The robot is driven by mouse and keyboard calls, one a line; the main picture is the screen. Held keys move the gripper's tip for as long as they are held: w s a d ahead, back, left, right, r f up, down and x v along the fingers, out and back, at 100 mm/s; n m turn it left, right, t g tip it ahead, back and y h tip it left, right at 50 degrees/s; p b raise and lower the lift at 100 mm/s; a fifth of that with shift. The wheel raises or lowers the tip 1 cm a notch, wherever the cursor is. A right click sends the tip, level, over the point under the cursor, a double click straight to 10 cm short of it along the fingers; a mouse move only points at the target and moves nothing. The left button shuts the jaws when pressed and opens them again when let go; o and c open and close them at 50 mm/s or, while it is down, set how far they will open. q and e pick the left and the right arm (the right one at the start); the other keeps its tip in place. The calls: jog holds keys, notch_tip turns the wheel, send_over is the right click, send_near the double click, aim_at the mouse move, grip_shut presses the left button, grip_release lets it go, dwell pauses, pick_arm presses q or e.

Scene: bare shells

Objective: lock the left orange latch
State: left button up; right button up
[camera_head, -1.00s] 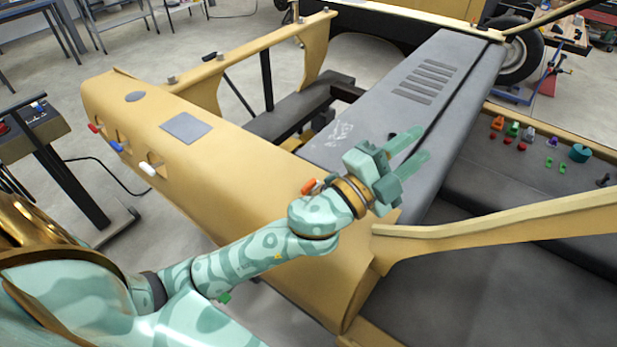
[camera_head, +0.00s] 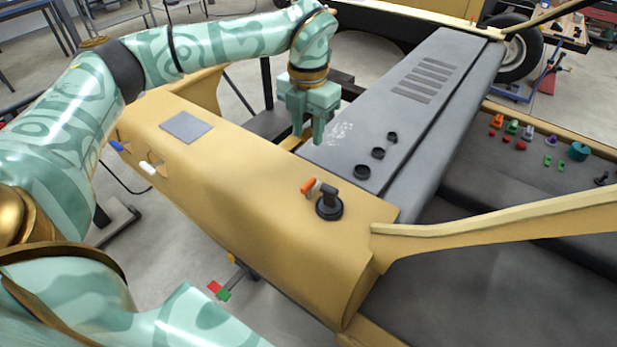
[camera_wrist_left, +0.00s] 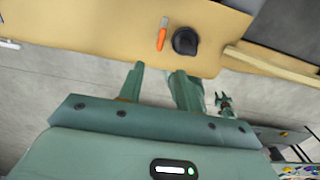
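My left gripper (camera_head: 308,140) points down beyond the latch, near the panel's far edge and the grey hood. Its two fingers are apart and nothing shows between them; it also shows in the left wrist view (camera_wrist_left: 158,84). My right gripper cannot be made out.
A blue lever (camera_head: 117,146) and a white lever (camera_head: 148,168) sit in panel cut-outs at left. Several black rings lie on the grey hood (camera_head: 430,100). A tan rail (camera_head: 500,218) runs to the right. Coloured small parts lie at the right.

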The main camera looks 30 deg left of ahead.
aim_at(308, 183)
pick_arm(q)
notch_tip(308, 183, down, 15)
jog(key=shift+d+r+p, duration=0.1)
jog(key=shift+r+p, duration=0.1)
jog(key=shift+p, duration=0.1)
grip_shut()
